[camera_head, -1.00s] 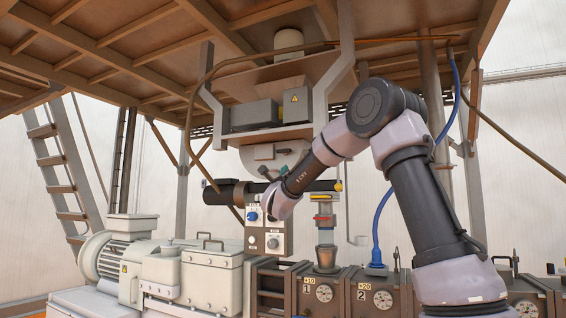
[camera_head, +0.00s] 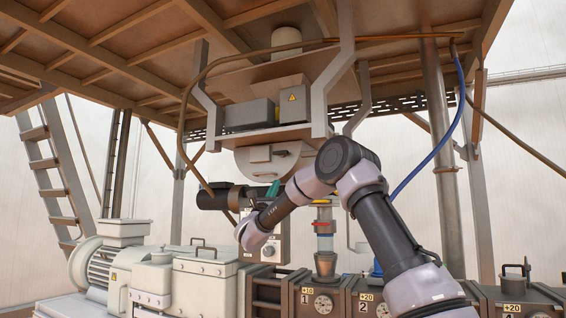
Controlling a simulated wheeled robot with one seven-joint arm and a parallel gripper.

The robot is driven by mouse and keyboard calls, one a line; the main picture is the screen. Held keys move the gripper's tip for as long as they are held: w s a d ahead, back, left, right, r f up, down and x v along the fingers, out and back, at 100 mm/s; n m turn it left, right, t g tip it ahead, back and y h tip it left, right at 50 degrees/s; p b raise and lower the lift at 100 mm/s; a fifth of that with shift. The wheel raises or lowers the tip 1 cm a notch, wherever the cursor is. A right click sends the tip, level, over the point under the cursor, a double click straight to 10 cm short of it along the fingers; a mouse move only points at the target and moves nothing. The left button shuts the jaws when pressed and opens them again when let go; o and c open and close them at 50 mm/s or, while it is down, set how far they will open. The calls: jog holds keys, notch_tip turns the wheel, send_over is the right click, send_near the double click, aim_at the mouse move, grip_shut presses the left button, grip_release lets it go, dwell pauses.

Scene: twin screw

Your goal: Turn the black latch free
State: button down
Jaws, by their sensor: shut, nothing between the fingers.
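A small dark piece (camera_head: 282,153) sits on the rounded light-coloured housing (camera_head: 252,168) under the upper platform; it may be the black latch, but it is too small to be sure. A teal part (camera_head: 273,188) shows just below that housing, beside my forearm. My arm rises from the lower right, bends at the elbow and reaches down left, with its wrist in front of the control box. The fingers of my gripper are hidden behind the wrist, so I cannot see what they are near or touching.
A black cylinder (camera_head: 215,197) juts left of the housing. The control box (camera_head: 270,247) stands behind my wrist. Dark barrel blocks with gauges (camera_head: 322,302) line the lower front. A blue cable (camera_head: 428,160) hangs behind my arm. A post (camera_head: 440,160) stands at the right.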

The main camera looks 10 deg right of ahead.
send_near(284, 154)
jog(key=w+d, duration=0.3)
jog(key=w, duration=0.1)
jog(key=shift+d, duration=0.2)
jog(key=shift+r, duration=2)
jog(key=shift+d+n+t+y, duration=0.1)
jog(key=shift+n+t+y, duration=0.2)
jog(key=shift+n+y, duration=0.15)
jog(key=n+t+y, duration=0.1)
jog(key=n+y, duration=0.1)
jog(key=shift+n, duration=0.35)
